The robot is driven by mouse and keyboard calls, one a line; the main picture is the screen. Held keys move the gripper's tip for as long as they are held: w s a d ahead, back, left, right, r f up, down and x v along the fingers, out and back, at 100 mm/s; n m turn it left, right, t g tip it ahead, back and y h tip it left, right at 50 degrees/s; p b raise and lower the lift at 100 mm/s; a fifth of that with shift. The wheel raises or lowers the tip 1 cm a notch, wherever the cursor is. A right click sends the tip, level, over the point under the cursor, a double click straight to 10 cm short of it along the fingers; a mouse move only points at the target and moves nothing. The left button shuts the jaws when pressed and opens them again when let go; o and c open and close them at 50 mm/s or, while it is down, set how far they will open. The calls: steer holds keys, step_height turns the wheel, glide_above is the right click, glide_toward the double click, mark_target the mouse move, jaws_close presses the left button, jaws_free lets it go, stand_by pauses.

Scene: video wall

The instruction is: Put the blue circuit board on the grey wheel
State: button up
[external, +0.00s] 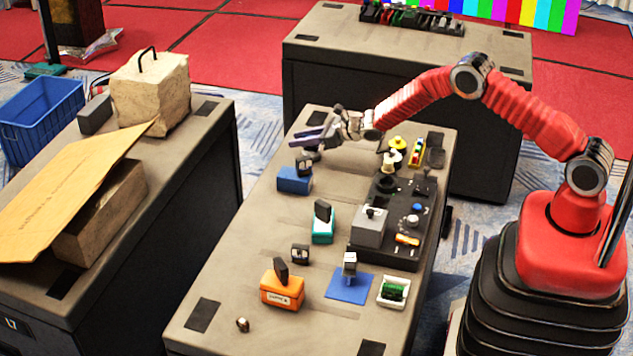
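My gripper (322,133) is at the far left part of the central table, reaching left from the red arm. Dark purplish-blue flat shapes show at its end; I cannot tell whether they are its fingers or a thin board held in it. A small grey round thing (311,154), perhaps the grey wheel, is just below it, partly hidden. A flat blue square (340,291) lies near the front of the table with a small grey-and-black item standing on it; I cannot tell if it is the circuit board.
A blue box (294,180), teal box (323,228) and orange box (282,289) stand along the table's left side. A black tray (400,252) with several parts is at the right. A white holder (394,291) with a green piece sits near the front.

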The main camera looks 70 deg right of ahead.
steer(key=shift+s+r, duration=0.1)
steer(key=shift+r, duration=0.05)
steer(key=shift+s+r, duration=0.2)
steer(key=shift+s, duration=0.2)
steer(key=v, duration=1.1)
steer(key=shift+f, duration=0.1)
